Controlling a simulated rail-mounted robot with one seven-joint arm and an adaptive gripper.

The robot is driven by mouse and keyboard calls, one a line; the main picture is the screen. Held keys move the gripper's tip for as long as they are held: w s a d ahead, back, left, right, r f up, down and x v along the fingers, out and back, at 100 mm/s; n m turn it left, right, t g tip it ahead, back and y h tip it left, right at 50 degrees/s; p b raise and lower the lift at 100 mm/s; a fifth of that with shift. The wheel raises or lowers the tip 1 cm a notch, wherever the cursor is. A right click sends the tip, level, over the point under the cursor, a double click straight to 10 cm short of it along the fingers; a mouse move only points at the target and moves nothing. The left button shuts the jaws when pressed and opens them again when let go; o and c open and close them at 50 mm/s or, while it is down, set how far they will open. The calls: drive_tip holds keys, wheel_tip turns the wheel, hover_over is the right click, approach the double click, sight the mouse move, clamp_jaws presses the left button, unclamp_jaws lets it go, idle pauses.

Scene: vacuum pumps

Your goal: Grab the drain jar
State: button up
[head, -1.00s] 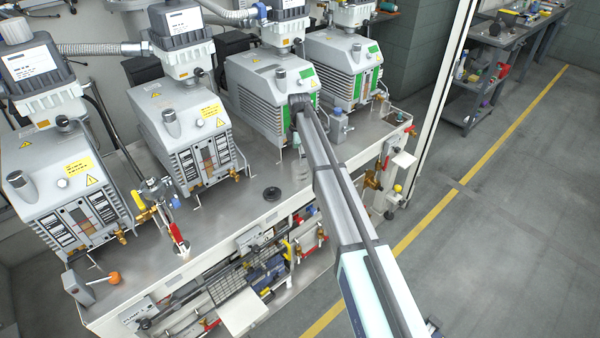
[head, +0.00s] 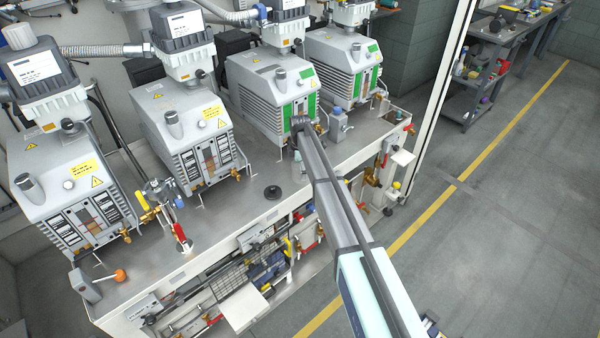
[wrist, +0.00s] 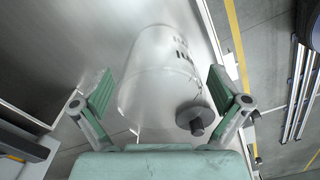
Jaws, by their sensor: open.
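The drain jar (wrist: 160,75) is a clear, whitish cylinder with dark markings in the wrist view. It lies between the two green-padded fingers of my gripper (wrist: 160,95). The fingers are open, one on each side, with visible gaps to the jar. A dark round disc with a knob (wrist: 195,118) overlaps the jar's lower right in the picture; I cannot tell if it is part of the jar. In the head view my arm reaches to the front of the third pump (head: 270,95), and its end and the jar are hidden or too small to make out.
Several grey pumps stand in a row on the metal bench (head: 235,215). A grey fitting with a blue cap (head: 337,125) is just right of my arm's end. A black round knob (head: 272,192) sits on the bench at left. Open floor (head: 480,240) lies right.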

drive_tip(key=c, duration=1.3)
